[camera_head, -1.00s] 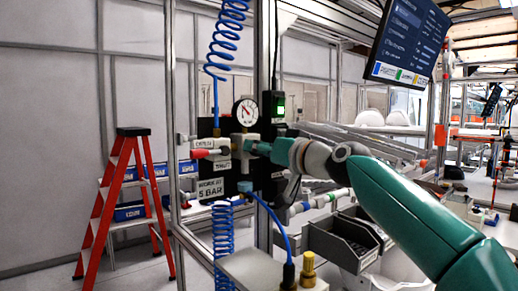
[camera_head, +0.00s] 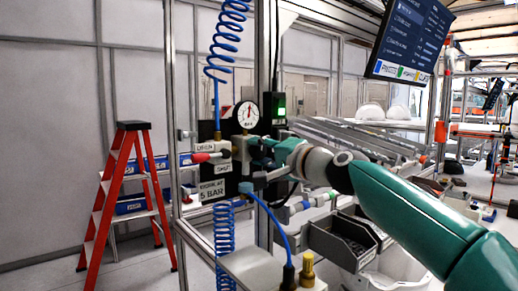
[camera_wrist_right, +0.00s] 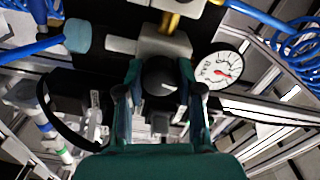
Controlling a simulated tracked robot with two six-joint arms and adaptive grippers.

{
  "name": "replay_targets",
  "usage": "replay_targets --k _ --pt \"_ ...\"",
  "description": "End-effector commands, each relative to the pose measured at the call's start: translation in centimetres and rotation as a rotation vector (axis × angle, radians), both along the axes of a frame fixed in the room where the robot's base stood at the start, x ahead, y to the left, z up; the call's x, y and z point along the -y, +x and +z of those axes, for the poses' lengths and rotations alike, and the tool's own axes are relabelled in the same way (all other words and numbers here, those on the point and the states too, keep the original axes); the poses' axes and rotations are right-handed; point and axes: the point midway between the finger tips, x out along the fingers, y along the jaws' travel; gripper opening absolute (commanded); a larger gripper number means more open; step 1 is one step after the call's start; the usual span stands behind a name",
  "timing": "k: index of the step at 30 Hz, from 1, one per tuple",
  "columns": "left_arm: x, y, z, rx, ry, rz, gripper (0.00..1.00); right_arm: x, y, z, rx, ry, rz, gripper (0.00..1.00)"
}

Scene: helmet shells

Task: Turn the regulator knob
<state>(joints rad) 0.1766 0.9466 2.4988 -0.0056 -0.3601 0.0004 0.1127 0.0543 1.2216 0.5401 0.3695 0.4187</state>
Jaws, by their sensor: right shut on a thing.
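The black regulator knob (camera_wrist_right: 160,76) sits between the two fingers of my right gripper (camera_wrist_right: 160,92) in the right wrist view. The gripper is shut on it. In the head view my right gripper (camera_head: 268,152) reaches the regulator body (camera_head: 240,147) from the right and its fingers hide most of the knob. The round white pressure gauge (camera_head: 247,115) stands above the regulator, its needle close to upright. The gauge also shows in the wrist view (camera_wrist_right: 219,69). A sign reading work at 5 bar (camera_head: 212,190) hangs below. My left gripper is out of view.
A metal post stands close behind. Grey bins (camera_head: 340,240) are below my right arm. A red ladder (camera_head: 125,195) stands left.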

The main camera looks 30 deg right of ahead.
Motion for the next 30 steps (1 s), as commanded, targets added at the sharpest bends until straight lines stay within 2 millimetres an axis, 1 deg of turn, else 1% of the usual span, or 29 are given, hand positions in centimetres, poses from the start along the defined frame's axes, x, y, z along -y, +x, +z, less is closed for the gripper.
replay_targets --k 1,18,24,30 --pt "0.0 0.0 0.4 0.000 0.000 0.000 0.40 0.1 0.0 0.0 -0.008 0.043 -0.001 0.01" --pt "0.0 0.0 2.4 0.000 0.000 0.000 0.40 0.1 0.1 -0.3 -0.053 0.576 -0.003 0.01" --pt "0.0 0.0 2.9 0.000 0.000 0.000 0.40 0.1 0.1 -0.4 -0.065 0.725 -0.003 0.01" --pt "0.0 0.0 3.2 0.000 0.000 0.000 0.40 0.0 0.1 -0.6 -0.075 0.825 -0.003 0.01"
